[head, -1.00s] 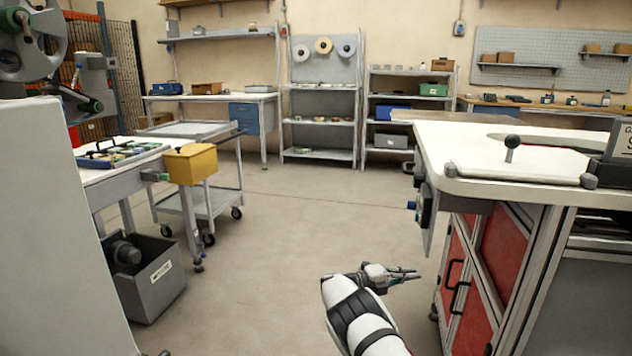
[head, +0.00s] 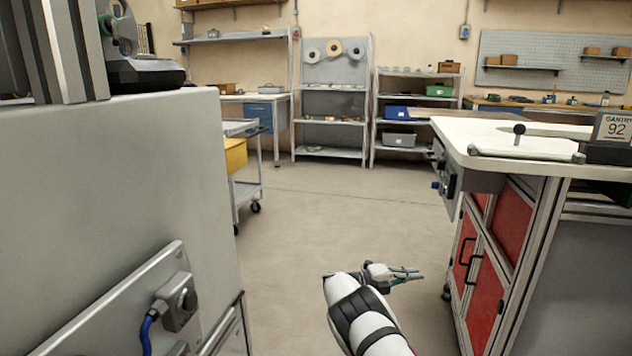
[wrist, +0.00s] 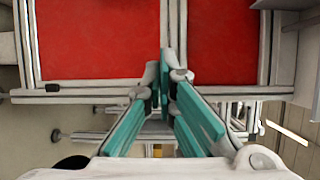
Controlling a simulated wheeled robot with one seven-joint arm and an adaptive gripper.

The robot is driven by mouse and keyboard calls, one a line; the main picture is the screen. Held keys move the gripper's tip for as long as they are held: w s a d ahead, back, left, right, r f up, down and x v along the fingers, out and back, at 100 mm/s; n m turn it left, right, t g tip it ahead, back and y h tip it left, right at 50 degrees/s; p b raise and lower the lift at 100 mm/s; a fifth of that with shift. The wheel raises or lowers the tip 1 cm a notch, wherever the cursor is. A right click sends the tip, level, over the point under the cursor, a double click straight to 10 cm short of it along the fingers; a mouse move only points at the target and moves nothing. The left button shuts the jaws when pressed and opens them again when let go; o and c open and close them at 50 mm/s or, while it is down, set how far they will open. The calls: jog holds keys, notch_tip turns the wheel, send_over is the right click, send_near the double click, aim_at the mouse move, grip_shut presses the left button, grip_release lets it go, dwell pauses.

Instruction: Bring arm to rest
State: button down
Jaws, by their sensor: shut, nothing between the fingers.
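My gripper (head: 404,274) shows low in the middle of the head view, at the end of my white arm, pointing right toward the red-doored workbench. It is apart from the bench and over open floor. In the wrist view my gripper (wrist: 163,95) has its teal fingers together at the tips, with nothing between them. Beyond the fingers in that view are the red panels (wrist: 95,40) of the bench in their metal frame.
A large grey cabinet (head: 130,190) fills the left side, close by. The white-topped bench (head: 470,135) with red doors stands at right. A cart (head: 245,185) stands beyond the cabinet. Shelves (head: 330,118) line the back wall. The floor (head: 330,215) between is clear.

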jog(key=s+d+r+m+g+y, duration=0.2)
jog(key=s+d+r+m, duration=0.1)
jog(key=r+m, duration=0.3)
jog(key=s+d+r+m+g+y, duration=0.25)
jog(key=s+r+m, duration=0.2)
jog(key=r, duration=0.35)
jog(key=s+a+r+m+g+y, duration=0.1)
jog(key=s+r+m+y, duration=0.4)
jog(key=s+r+m, duration=0.9)
jog(key=s+a+r+m+t+y, duration=0.1)
jog(key=s+a+r+m+y, duration=0.2)
jog(key=s, duration=0.9)
jog(key=s+a+r+m+y, duration=0.1)
jog(key=s+a+m+y, duration=0.25)
jog(key=s, duration=0.75)
jog(key=s+a+f+m+t+y, duration=0.1)
jog(key=s+a+f+m, duration=0.25)
jog(key=s, duration=0.45)
jog(key=s+a+f+m+t+y, duration=0.1)
jog(key=s+a+f+m, duration=0.2)
jog(key=s, duration=0.6)
notch_tip(320, 180, up, 34)
jog(key=t+p, duration=0.3)
jog(key=p, duration=2.8)
jog(key=shift+a+t, duration=0.35)
